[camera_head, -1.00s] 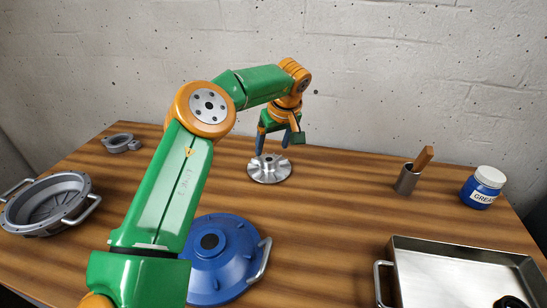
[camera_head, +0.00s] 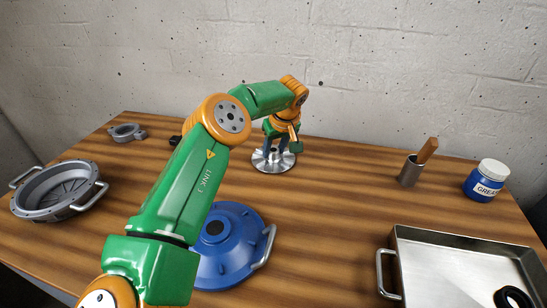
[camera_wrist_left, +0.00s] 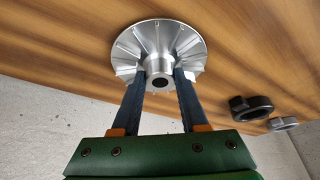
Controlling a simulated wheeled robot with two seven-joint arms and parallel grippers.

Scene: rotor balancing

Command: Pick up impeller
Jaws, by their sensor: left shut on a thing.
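The impeller (camera_head: 262,163) is a silver finned disc with a central hub, near the back middle of the table. It also shows in the left wrist view (camera_wrist_left: 158,48), upper middle. My left gripper (camera_head: 276,148) is over it, pointing down. In the left wrist view the two dark fingers (camera_wrist_left: 160,78) sit on either side of the hub, shut on it. I cannot tell whether the disc is clear of the tabletop. The fingertips are partly hidden among the fins. My right gripper is not in view.
A metal tray (camera_head: 450,252), a cup with a wooden handle (camera_head: 409,174) and a grease jar (camera_head: 483,184) are at right.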

